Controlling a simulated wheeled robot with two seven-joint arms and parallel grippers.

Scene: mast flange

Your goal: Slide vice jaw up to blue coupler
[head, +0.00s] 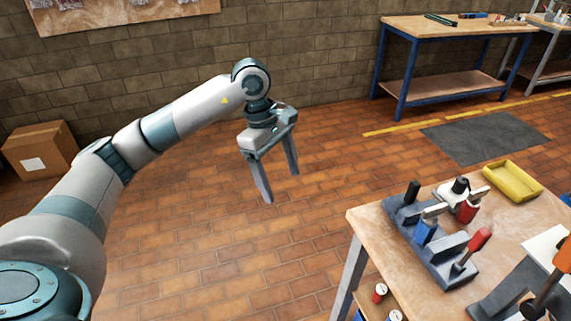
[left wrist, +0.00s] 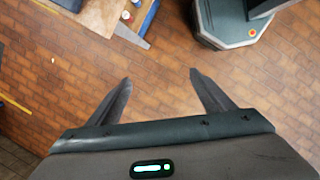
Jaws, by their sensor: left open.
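The blue coupler (head: 426,230) stands at a grey vice-like block on the wooden workbench, in the right of the head view. A grey block that looks like the vice jaw (head: 448,245) is just in front of it; I cannot tell if they touch. A red handle (head: 480,239) on a thin shaft rises beside that block. My left gripper (head: 282,186) is open and empty, above the floor to the left of the bench, well apart from the vice. Its open fingers also show in the left wrist view (left wrist: 160,76). My right gripper is not clearly in view.
The workbench (head: 372,222) also holds a red part (head: 467,211), a yellow tray (head: 512,181) and an orange-handled tool (head: 562,258). Red-and-white cans (head: 379,292) sit on its lower shelf. A blue-framed table (head: 455,35) stands behind. The tiled floor under my left gripper is clear.

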